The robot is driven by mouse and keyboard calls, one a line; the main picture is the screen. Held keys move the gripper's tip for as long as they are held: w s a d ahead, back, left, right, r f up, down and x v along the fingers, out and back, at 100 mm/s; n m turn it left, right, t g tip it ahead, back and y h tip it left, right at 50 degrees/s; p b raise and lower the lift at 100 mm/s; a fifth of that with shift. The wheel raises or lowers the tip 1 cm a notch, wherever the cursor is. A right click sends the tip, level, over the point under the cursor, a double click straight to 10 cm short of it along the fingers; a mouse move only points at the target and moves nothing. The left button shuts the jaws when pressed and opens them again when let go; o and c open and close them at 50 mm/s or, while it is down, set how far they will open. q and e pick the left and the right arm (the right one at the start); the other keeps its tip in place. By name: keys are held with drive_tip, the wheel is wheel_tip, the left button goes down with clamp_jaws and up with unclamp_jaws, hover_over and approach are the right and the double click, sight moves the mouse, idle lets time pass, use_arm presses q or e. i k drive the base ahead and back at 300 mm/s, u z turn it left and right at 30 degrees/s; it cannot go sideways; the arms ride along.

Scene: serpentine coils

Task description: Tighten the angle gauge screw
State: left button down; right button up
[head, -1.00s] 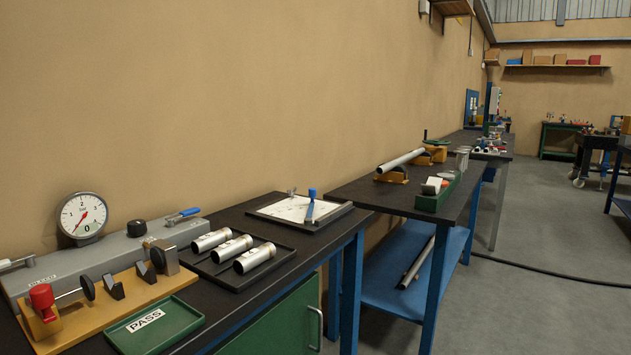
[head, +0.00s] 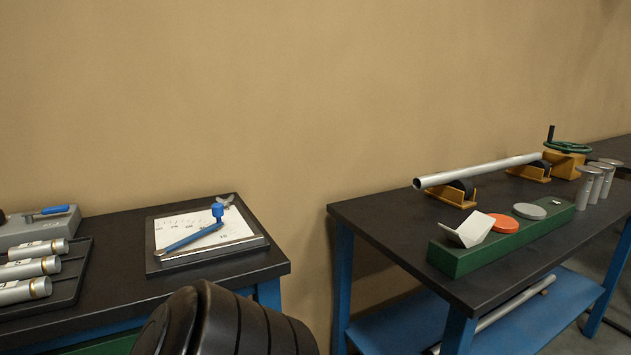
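The angle gauge (head: 196,240) lies on a dark board (head: 157,264) with a white sheet, near the right end of the left bench. Its blue arm slants across the sheet. A blue knob (head: 217,210), which looks like its screw, stands at the arm's upper end, with a small grey wing-shaped piece (head: 226,199) beside it at the back. Nothing touches the gauge. A dark ribbed part of my own arm shows at the bottom, in front of the bench. Neither gripper is in view.
Silver cylinders (head: 29,292) lie in a black tray at the far left. A gap separates the left bench (head: 262,262) from the right bench (head: 381,228). The right bench holds a pipe (head: 478,171) on rollers and a green block (head: 470,260) with discs.

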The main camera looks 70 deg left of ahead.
sight(226, 202)
drive_tip(key=i, duration=1.3)
drive_tip(key=u, duration=2.85)
